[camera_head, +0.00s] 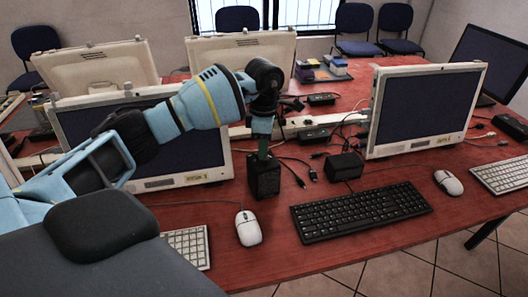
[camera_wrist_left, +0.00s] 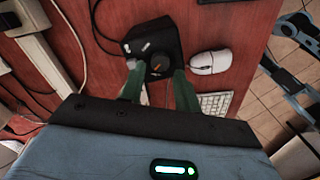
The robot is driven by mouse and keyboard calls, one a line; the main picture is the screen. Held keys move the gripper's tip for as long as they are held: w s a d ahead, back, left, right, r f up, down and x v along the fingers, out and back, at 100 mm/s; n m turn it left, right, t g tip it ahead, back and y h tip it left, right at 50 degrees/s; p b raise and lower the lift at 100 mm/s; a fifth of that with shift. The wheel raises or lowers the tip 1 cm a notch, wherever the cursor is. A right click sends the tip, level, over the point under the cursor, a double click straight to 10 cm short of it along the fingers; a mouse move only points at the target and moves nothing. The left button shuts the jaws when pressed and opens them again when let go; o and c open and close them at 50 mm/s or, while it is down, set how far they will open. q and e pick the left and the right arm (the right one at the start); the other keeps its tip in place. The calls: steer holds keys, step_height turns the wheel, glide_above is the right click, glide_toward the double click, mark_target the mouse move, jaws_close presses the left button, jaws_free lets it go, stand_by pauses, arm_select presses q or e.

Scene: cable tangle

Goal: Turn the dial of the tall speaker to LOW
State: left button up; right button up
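The tall speaker (camera_head: 264,177) is a black upright box on the red table, left of the keyboard. It also shows from above in the left wrist view (camera_wrist_left: 150,38), with a round dark dial (camera_wrist_left: 160,64) on top and pale marks around it. I cannot read the marks or the dial's setting. My left gripper (camera_wrist_left: 158,80) points down at the speaker's top, its green fingers apart on either side of the dial. I cannot tell whether they touch it. In the head view the left gripper (camera_head: 263,150) hides part of the speaker's top.
A lower black box (camera_head: 344,166) stands to the right of the speaker, with cables around it. A white mouse (camera_head: 248,228) and a black keyboard (camera_head: 360,212) lie in front. Monitors (camera_head: 425,108) stand behind to the left and right.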

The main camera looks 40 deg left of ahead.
mark_target(263, 175)
arm_select(q)
steer(key=shift+f, duration=1.35)
steer(key=shift+c, duration=0.2)
